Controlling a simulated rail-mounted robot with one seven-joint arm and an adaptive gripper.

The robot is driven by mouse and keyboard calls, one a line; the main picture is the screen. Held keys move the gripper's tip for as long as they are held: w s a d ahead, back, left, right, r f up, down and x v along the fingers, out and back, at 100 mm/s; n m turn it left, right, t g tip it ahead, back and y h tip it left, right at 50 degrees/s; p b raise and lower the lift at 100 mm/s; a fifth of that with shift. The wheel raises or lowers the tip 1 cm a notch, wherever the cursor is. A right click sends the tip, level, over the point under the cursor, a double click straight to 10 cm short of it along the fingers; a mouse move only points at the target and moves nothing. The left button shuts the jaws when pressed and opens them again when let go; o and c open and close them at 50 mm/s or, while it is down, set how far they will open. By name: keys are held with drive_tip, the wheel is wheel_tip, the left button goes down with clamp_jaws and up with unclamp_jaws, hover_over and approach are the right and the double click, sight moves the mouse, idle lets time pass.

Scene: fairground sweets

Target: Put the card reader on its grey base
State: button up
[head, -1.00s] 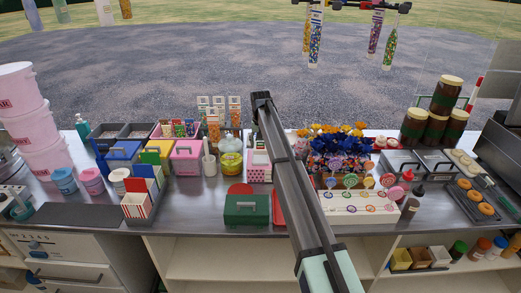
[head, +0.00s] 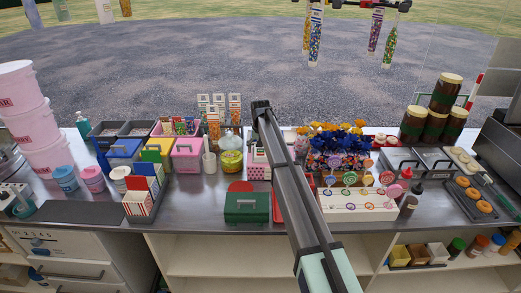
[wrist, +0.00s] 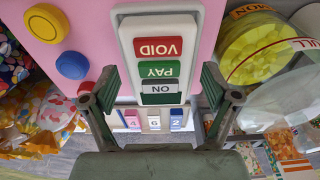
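The card reader appears to be the white handset (wrist: 158,50) with red VOID, green PAY and white NO keys in the wrist view. It lies against a pink surface (wrist: 95,20). My gripper (wrist: 158,88) is open, with one finger on each side of the reader's near end. I see gaps and no clear grip. In the head view my own arm hides the gripper and most of the reader. I cannot pick out the grey base with certainty in either view.
A yellow sweet jar (wrist: 262,48) stands close right of the reader in the wrist view; it is also in the head view (head: 231,161). Red and blue round buttons (wrist: 72,65) sit left. A green box (head: 246,207) and a lollipop stand (head: 355,206) flank my arm.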

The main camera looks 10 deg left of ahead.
sight(261, 151)
drive_tip(key=shift+r, duration=0.1)
wheel_tip(261, 151, up, 12)
drive_tip(key=s+b, duration=0.1)
drive_tip(key=b, duration=0.2)
drive_tip(key=shift+s, duration=0.25)
drive_tip(key=shift+d, duration=0.1)
